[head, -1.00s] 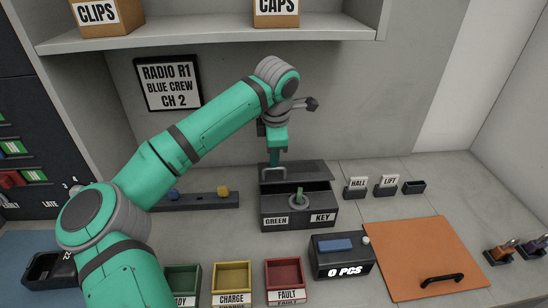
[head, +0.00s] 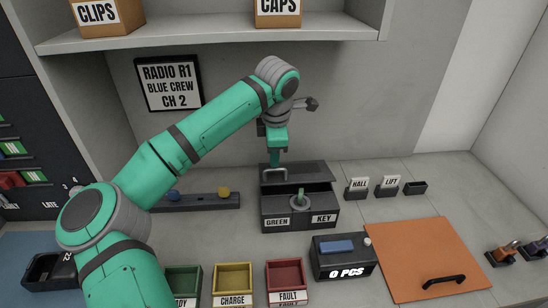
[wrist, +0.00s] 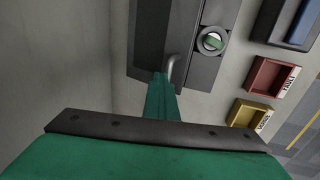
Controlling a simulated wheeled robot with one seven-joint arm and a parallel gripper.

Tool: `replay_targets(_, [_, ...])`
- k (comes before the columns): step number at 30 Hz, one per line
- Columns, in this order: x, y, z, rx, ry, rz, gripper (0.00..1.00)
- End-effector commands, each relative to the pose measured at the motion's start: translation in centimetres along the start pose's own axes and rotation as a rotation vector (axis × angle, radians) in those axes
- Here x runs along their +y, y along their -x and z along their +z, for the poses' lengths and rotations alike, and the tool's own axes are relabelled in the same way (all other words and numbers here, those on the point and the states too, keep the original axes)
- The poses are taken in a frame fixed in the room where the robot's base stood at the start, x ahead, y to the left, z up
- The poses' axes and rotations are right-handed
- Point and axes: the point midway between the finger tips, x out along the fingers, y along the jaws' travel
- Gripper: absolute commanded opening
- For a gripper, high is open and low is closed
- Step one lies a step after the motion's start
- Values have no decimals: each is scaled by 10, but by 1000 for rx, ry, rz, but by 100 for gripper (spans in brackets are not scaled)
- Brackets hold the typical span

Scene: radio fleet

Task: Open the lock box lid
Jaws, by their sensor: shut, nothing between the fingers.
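The dark grey lock box (head: 270,212) stands on the counter with GREEN and KEY labels on its front. A green key (head: 300,197) sits upright in the round lock on its top; the lock (wrist: 212,40) also shows in the wrist view. The lid (head: 310,173) covers the back part and carries a pale bar handle (head: 274,171). I cannot tell whether the lid is slightly raised. My gripper (head: 275,160) points down, shut and empty, right at the handle. In the wrist view its fingertips (wrist: 164,80) are beside the handle (wrist: 175,67); contact is unclear.
A black 0 PCS box (head: 342,258) and red (head: 286,278) and yellow (head: 233,278) bins stand in front. A rail with blue and yellow knobs (head: 205,201) lies left. HALL and LIFT holders (head: 372,187) stand right. A shelf (head: 210,38) hangs above.

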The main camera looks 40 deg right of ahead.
Motion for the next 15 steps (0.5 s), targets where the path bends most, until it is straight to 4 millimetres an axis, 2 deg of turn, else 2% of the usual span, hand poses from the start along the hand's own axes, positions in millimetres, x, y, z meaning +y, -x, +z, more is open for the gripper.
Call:
replay_targets(8, [0, 0, 8, -2, -11, 0, 1])
replay_targets(11, [0, 0, 7, -2, -10, 0, 25])
replay_targets(12, [0, 0, 6, -2, -8, 0, 28])
replay_targets(15, [0, 0, 2, -1, -3, 0, 28])
